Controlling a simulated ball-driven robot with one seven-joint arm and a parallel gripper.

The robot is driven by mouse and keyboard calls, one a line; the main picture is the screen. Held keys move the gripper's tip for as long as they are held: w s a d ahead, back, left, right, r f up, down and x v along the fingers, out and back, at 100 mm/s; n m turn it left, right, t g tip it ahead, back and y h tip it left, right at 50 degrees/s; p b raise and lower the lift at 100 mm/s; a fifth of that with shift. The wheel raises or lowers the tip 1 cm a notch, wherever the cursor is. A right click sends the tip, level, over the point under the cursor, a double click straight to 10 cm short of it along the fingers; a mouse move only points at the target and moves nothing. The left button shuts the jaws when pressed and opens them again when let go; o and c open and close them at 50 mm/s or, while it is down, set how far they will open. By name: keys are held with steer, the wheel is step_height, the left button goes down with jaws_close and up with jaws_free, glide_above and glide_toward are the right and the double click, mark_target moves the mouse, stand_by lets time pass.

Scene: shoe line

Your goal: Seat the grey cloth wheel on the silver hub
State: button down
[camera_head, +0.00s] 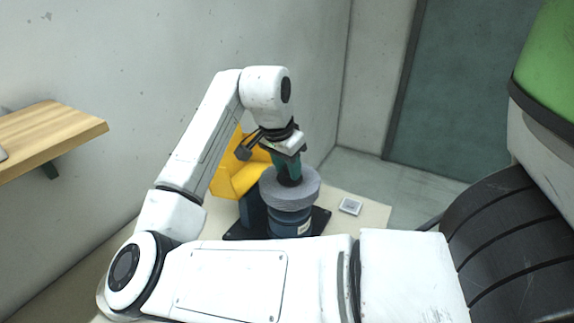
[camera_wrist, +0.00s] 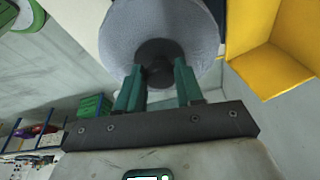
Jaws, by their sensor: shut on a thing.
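The grey cloth wheel (camera_head: 307,190) lies nearly flat at the top of a dark blue machine (camera_head: 290,222), directly below my gripper (camera_head: 289,168). In the wrist view the grey wheel (camera_wrist: 122,30) fills the top middle, with a dark round centre. The green fingers of my gripper (camera_wrist: 158,78) are shut on that dark centre piece of the wheel. The silver hub cannot be seen; the wheel and machine hide its place. I cannot tell whether the wheel touches the machine or is held just above it.
A yellow open-sided piece (camera_head: 236,180) stands close behind and left of the wheel. A small pale device (camera_head: 351,206) lies on the table to the right. A wooden shelf (camera_head: 50,135) juts from the wall at left.

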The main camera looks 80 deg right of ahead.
steer(key=shift+f+b, duration=0.35)
steer(key=shift+f, duration=0.25)
steer(key=c, duration=1)
jaws_free()
steer(key=p+v, duration=0.9)
steer(key=v, duration=0.2)
stand_by(0.3)
